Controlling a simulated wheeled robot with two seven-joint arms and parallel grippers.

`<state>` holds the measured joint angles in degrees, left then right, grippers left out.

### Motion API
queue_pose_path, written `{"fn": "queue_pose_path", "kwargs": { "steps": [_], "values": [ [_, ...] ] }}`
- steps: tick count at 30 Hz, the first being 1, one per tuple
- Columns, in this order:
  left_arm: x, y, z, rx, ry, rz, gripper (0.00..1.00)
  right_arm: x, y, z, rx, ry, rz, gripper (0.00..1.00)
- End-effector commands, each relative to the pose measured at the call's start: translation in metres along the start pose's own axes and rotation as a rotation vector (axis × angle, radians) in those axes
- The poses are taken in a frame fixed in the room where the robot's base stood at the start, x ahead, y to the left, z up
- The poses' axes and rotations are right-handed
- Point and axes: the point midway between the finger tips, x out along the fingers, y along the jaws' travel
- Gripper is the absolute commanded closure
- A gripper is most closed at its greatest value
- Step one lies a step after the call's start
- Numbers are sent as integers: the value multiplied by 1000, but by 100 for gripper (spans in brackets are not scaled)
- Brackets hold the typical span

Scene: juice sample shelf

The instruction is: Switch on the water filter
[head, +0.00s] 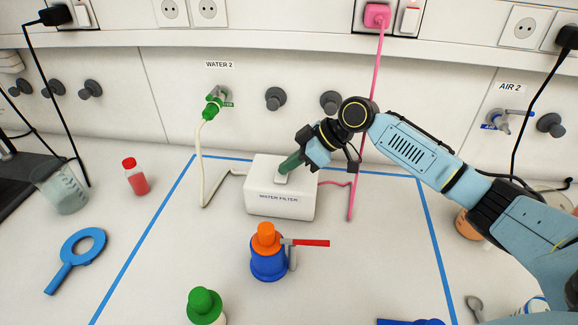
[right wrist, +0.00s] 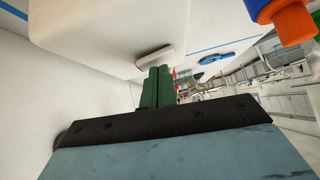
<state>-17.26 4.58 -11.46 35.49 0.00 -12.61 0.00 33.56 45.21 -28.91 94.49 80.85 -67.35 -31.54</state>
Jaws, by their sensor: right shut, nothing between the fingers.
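The water filter (head: 265,203) is a white box with a "WATER FILTER" label, standing on the bench near the back wall. A light switch piece (head: 281,180) sits on its top. My right gripper (head: 284,169) has green fingers, shut and empty, with the tips at the switch. In the right wrist view the shut fingers (right wrist: 158,87) point at the pale switch (right wrist: 154,56) on the white box (right wrist: 100,30). I cannot tell whether they touch it or which way it is set. My left gripper is not in view.
A white hose (head: 203,165) runs from the green-handled WATER 2 tap (head: 213,103) to the filter. A pink cable (head: 373,100) hangs at its right. A blue and orange burner (head: 268,256) with a red lever stands in front. Blue tape (head: 140,243) bounds the area.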

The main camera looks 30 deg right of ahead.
Motion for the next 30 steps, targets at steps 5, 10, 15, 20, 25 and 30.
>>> {"fn": "queue_pose_path", "kwargs": {
  "steps": [5, 10, 15, 20, 25, 30],
  "values": [
    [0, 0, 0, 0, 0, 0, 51, 0, 0, 0, 0, 1, -1, 100],
    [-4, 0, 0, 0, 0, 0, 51, -2, -1, -3, 0, 1, -1, 100],
    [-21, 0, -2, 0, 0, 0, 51, -13, -4, -14, -1, 1, -1, 100],
    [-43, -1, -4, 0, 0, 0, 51, -27, -8, -29, -2, 1, -2, 100],
    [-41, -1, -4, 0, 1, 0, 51, -56, -12, -28, -4, -2, 2, 100],
    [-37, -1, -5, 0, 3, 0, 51, -92, -18, -26, -2, -3, 2, 100]
  ]
}}
